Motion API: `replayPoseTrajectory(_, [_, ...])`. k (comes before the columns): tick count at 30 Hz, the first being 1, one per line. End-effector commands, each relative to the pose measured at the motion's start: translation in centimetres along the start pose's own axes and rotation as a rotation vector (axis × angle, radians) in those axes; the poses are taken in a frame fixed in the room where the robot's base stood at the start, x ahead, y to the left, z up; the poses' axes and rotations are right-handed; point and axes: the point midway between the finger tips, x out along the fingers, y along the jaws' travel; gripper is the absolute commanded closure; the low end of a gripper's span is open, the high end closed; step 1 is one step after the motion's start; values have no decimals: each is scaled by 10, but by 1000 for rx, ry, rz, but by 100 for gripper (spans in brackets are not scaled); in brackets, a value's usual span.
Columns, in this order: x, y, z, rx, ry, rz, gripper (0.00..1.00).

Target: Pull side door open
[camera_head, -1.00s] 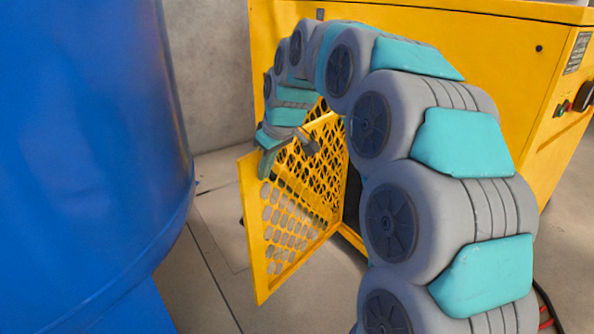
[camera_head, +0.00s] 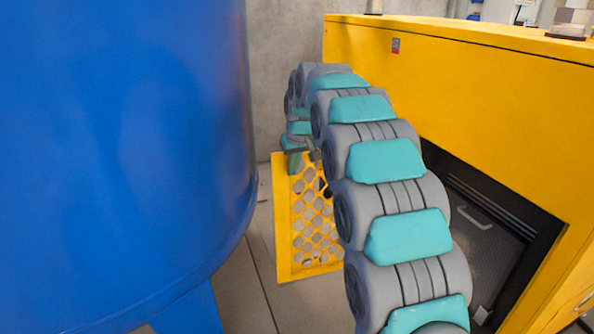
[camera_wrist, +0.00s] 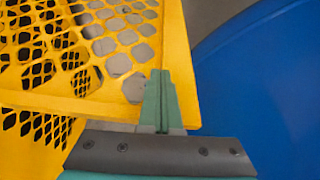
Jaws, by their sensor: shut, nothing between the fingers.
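The yellow side door (camera_head: 285,225), a panel with a perforated mesh, stands swung out from the yellow cabinet (camera_head: 450,75). My gripper (camera_head: 292,163) is at the door's upper free edge, partly hidden behind my wrist. In the wrist view my gripper (camera_wrist: 160,100) is shut, its fingers together and empty, over the corner of the door (camera_wrist: 178,60). Whether the fingers touch the door I cannot tell. My arm hides the door's hinge side in the head view.
A large blue tank (camera_head: 120,150) stands close on the left; it also shows in the wrist view (camera_wrist: 260,90). A dark opening with a grey panel (camera_head: 480,240) is in the cabinet's side. A narrow strip of floor (camera_head: 250,290) is free between tank and door.

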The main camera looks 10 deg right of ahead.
Motion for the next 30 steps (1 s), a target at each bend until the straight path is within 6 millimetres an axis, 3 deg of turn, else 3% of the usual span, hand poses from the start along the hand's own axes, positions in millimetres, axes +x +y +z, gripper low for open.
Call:
replayPoseTrajectory(20, [3,0,-6,0,-1,0,100])
replayPoseTrajectory(30, [-2,-3,7,0,1,0,100])
